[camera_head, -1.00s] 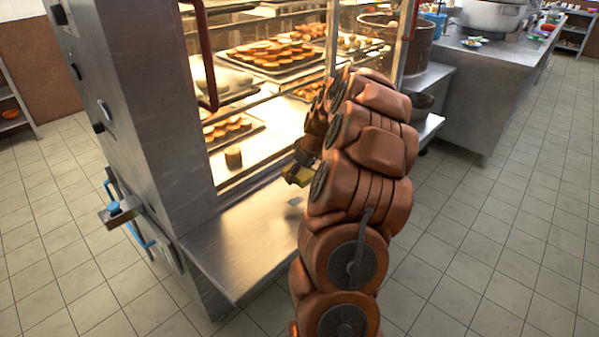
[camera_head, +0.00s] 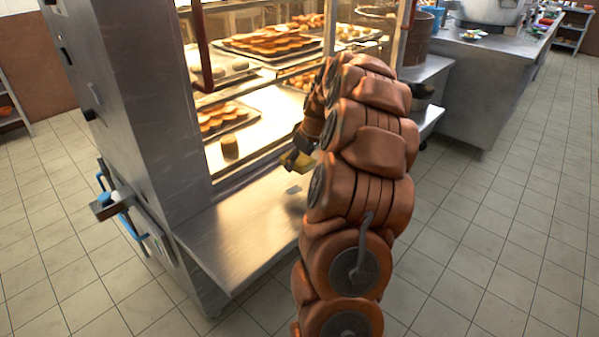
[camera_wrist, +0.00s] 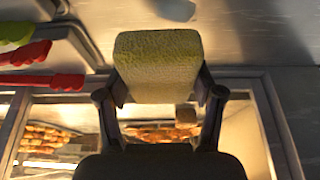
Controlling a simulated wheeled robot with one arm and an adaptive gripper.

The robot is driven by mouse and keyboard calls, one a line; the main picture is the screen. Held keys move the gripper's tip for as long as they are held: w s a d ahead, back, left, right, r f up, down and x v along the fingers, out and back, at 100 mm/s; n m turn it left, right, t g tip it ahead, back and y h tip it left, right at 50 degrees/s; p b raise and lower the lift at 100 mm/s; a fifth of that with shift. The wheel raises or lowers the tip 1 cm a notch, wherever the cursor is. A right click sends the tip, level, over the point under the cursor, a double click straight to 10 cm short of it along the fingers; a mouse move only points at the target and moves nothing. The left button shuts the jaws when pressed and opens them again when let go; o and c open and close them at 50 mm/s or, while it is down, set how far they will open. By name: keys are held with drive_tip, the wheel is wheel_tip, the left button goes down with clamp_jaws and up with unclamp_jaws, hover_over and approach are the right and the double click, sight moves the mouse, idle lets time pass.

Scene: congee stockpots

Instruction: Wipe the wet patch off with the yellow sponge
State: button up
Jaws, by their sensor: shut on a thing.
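The yellow sponge (camera_head: 291,160) is in my gripper (camera_head: 303,152), above the steel ledge (camera_head: 225,235) in front of the lit cabinet. In the wrist view the sponge (camera_wrist: 158,62) is a pale yellow block between the two dark fingers of my gripper (camera_wrist: 160,88), which are shut on its sides. The wet patch (camera_head: 294,190) is a small greyish spot on the ledge, a little nearer the camera than the sponge. The wet patch also shows in the wrist view (camera_wrist: 174,9) as a pale spot beyond the sponge, apart from it. My arm hides the ledge's right end.
The cabinet holds trays of baked goods (camera_head: 270,43) and a small brown cylinder (camera_head: 229,147) on its bottom. A red handle (camera_head: 203,60) stands upright at its front. Red (camera_wrist: 45,82) and green (camera_wrist: 15,30) items lie left in the wrist view. A steel counter (camera_head: 470,75) stands at the back right.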

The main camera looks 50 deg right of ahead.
sight(293, 187)
drive_tip(key=b, duration=0.3)
drive_tip(key=shift+a+f, duration=0.1)
drive_tip(key=shift+a, duration=0.05)
drive_tip(key=shift+f+b, duration=1.4)
drive_tip(key=shift+f, duration=2.1)
drive_tip(key=shift+s+a+f, duration=0.1)
drive_tip(key=shift+a+f, duration=0.15)
drive_tip(key=shift+a, duration=0.25)
drive_tip(key=shift+a+f, duration=0.25)
drive_tip(key=shift+a, duration=1.35)
drive_tip(key=shift+d+r, duration=0.15)
drive_tip(key=shift+d, duration=1.55)
drive_tip(key=shift+d+r+p, duration=0.2)
drive_tip(key=shift+r, duration=0.4)
drive_tip(key=shift+d+r+p, duration=0.15)
drive_tip(key=shift+r, duration=0.4)
drive_tip(key=shift+r+p, duration=0.9)
drive_tip(key=shift+r, duration=1.9)
